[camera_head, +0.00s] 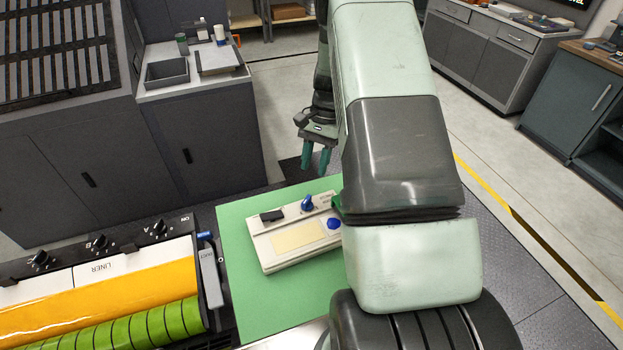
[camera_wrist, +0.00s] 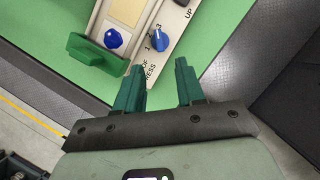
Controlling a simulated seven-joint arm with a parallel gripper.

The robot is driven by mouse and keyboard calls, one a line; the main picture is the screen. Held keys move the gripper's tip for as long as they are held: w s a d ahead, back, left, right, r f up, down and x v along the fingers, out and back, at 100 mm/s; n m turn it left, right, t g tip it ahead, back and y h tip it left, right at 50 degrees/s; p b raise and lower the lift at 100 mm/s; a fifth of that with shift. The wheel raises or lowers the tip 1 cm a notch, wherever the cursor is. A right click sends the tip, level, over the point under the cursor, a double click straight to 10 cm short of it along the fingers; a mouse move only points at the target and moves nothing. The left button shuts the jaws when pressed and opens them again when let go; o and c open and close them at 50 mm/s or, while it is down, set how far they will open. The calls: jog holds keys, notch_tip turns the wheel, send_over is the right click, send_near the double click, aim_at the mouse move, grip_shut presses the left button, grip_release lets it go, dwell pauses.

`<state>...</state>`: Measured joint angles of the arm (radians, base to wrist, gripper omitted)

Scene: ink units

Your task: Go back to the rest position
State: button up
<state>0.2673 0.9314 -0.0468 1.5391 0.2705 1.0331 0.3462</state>
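My gripper (camera_head: 315,163) hangs in the air beyond the far edge of the green mat, fingers pointing down. It also shows in the wrist view (camera_wrist: 160,72), where its two dark green fingers stand apart with nothing between them. A cream control unit (camera_head: 272,254) lies on the mat, with a blue knob (camera_head: 307,203) and a blue round button (camera_head: 334,223). In the wrist view the knob (camera_wrist: 160,40) lies just ahead of the fingers, apart from them. A green part (camera_wrist: 97,54) of the unit sits by the button (camera_wrist: 114,38). My arm hides the unit's right end in the head view.
The green mat (camera_head: 240,225) is otherwise bare where seen. A machine with an orange roller (camera_head: 120,290) and dark knobs stands at left. A grey cabinet with a tray (camera_head: 167,72) stands behind it. Open floor (camera_head: 490,140) lies to the right.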

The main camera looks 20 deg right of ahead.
jog(key=shift+v, duration=1)
jog(key=s+a+r+n+t+h, duration=0.1)
jog(key=s+a+r+n+t, duration=0.15)
jog(key=r, duration=0.85)
jog(key=s+a+r+n+t+h, duration=0.15)
jog(key=s+a+r, duration=0.25)
jog(key=r, duration=0.7)
jog(key=s+a+r+n+t, duration=0.2)
jog(key=s+r+n, duration=0.1)
jog(key=s, duration=0.7)
jog(key=s+a+r+n+t, duration=0.2)
jog(key=s+r, duration=0.3)
jog(key=s, duration=0.6)
jog(key=shift+a+r+n+t+h, duration=0.25)
jog(key=shift+a+n+t+h, duration=0.1)
jog(key=shift+n, duration=0.15)
